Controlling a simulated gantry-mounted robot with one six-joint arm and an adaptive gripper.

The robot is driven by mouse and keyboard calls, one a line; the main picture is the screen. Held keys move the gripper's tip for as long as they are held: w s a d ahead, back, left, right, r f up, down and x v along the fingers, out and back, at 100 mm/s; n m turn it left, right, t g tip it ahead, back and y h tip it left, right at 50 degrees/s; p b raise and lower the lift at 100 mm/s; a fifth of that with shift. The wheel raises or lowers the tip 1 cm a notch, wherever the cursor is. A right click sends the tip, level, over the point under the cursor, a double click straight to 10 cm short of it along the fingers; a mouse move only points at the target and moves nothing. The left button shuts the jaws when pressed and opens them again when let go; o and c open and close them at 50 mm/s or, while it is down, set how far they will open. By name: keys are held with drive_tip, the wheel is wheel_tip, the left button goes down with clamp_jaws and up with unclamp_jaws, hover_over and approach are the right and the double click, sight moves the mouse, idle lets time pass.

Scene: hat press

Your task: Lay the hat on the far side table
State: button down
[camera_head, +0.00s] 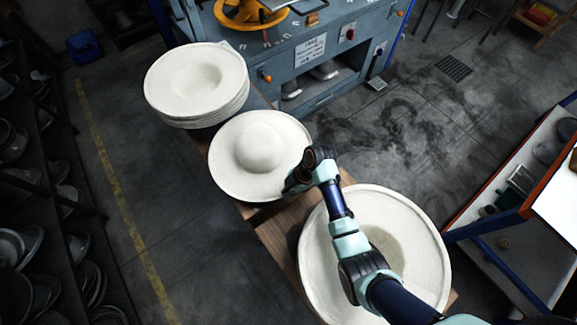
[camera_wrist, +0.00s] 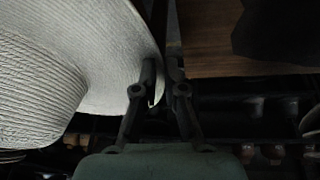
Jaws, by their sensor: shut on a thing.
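A white wide-brimmed hat (camera_head: 258,150) with its round crown up is in the middle of the head view, over the wooden table (camera_head: 280,240). My gripper (camera_head: 298,183) is at its lower right brim. In the wrist view, the hat (camera_wrist: 95,45) fills the upper left, and my gripper (camera_wrist: 161,72) is shut on the edge of its brim. The fingertips are dark and partly hidden. I cannot tell whether the hat touches the wood beneath it.
A stack of white hats (camera_head: 195,80) is at the upper left; another large hat (camera_head: 415,235) lies under my arm. A blue-grey press machine (camera_head: 310,55) stands behind. An orange-edged white-topped table (camera_head: 555,195) is at right. Dark shelves (camera_head: 60,190) line the left. Floor between is clear.

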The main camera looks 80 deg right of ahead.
drive_tip(key=shift+f+b, duration=0.3)
drive_tip(key=shift+f, duration=1.5)
drive_tip(key=c, duration=1.3)
unclamp_jaws()
drive_tip(key=shift+o, duration=0.2)
drive_tip(key=shift+s+r, duration=0.1)
drive_tip(key=shift+r, duration=0.2)
drive_tip(key=p+v, duration=0.2)
drive_tip(key=v, duration=0.9)
drive_tip(key=shift+r, duration=0.3)
drive_tip(key=shift+s+d, duration=0.1)
